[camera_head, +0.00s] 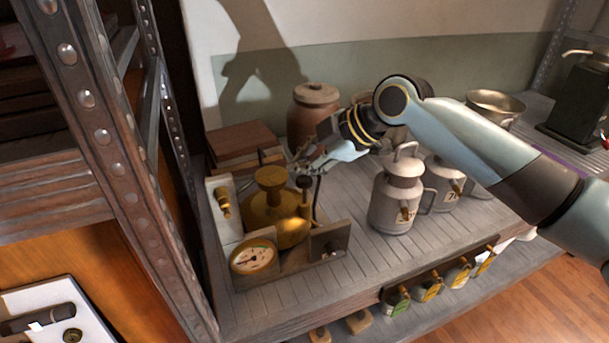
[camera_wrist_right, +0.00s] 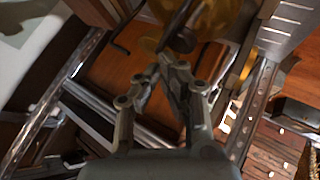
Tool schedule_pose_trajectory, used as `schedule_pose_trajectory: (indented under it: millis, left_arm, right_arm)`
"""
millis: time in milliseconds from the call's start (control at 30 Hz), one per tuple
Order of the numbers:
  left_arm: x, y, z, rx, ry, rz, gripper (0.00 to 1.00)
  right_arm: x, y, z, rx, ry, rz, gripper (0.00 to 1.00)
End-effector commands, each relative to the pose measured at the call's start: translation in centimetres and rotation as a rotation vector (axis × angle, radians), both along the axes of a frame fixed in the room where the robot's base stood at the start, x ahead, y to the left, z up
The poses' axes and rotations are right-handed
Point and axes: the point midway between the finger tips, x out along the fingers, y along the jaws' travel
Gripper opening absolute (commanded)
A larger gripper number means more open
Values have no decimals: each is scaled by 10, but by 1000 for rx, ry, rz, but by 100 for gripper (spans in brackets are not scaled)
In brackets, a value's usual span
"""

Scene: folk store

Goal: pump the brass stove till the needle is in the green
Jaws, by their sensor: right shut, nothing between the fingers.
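The brass stove (camera_head: 284,226) stands on the grey slatted shelf (camera_head: 375,262), in a stand with upright plates. Its round gauge (camera_head: 253,258) faces front; the dark needle points to the lower left, and its exact reading is too small to tell. A dark knob (camera_head: 304,182) on a thin rod rises at the stove's right side. My right gripper (camera_head: 300,170) is shut and empty, just above and beside this knob; I cannot tell whether they touch. In the right wrist view the shut fingertips (camera_wrist_right: 170,62) are close below the brass body (camera_wrist_right: 220,18). My left gripper is not in view.
Grey metal cans (camera_head: 396,203) stand right of the stove, below my right arm. A brown lidded jar (camera_head: 313,108) and a stacked reddish box (camera_head: 240,138) stand behind. A riveted metal post (camera_head: 95,120) rises at the left.

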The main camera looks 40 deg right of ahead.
Motion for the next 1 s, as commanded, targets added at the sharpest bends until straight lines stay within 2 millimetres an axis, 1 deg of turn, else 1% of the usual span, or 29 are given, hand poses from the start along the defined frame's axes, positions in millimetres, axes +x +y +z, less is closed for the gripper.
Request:
schedule_pose_trajectory:
  millis: [133,267,600,700,1000]
  left_arm:
    - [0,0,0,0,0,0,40]
    - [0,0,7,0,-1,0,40]
    - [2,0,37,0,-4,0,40]
    - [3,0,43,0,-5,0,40]
    - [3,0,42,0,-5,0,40]
  right_arm:
    - [0,0,0,1,2,0,0]
    - [0,0,7,2,2,1,0]
    - [0,0,42,2,2,0,0]
    - [-1,1,49,2,2,0,0]
    - [-1,1,49,2,3,1,0]
